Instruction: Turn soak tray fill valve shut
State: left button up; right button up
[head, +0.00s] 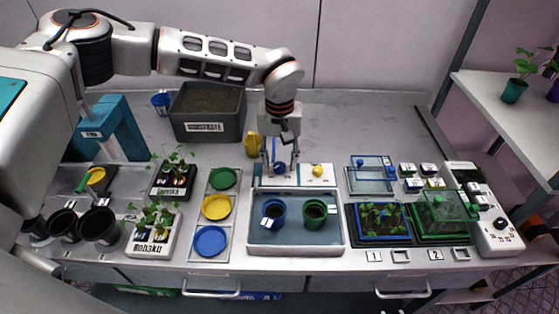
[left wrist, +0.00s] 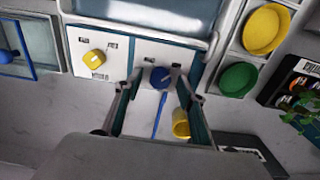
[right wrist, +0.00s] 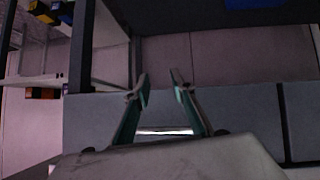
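The soak tray (head: 296,246) holds a blue pot and a green pot. A white panel behind it carries a blue knob (head: 280,168) and a yellow knob (head: 318,170); their labels are too small to read. My left gripper (head: 280,163) points down over the blue knob. In the left wrist view the blue knob (left wrist: 160,77) lies between the spread fingertips, with a gap on both sides. A thin blue bar extends from it toward the gripper's palm. The yellow knob (left wrist: 95,57) is outside the fingers. My right gripper (right wrist: 160,88) is open and empty, away from the bench.
A yellow cup (head: 253,143) stands close behind the panel, left of my left gripper. A dark substrate bin (head: 209,128) is at the back. Coloured saucers (head: 216,207) lie left of the tray, and seedling trays (head: 382,239) lie right. The back right bench is clear.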

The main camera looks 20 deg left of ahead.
aim_at(280, 166)
pick_arm(q)
notch_tip(280, 166, up, 12)
dwell(0.7)
jog(key=shift+f, duration=0.1)
dwell(0.3)
